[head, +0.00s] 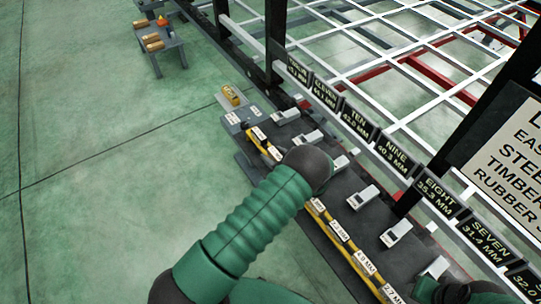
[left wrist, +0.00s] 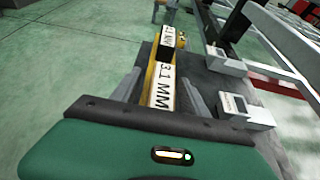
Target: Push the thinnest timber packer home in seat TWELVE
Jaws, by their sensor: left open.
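A yellow rack (head: 345,240) of timber packers with white labels runs along the dark bench. In the left wrist view, a packer labelled 3.1 MM (left wrist: 162,88) lies between the two fingers of my left gripper (left wrist: 162,84), which is open; I cannot tell whether they touch it. Another labelled packer (left wrist: 168,38) lies beyond it. In the head view my left wrist hides part of the rack. The TWELVE sign (head: 298,70) hangs at the far end of the sign row; its seat is not clearly visible. My right gripper is at most a dark shape at the bottom right edge.
White blocks (head: 363,197) stand along the bench beside the rack. Signs ELEVEN (head: 325,92) to SEVEN (head: 487,240) line the white chassis rail. A small table (head: 165,48) with yellow pieces stands at the back left. The green floor on the left is clear.

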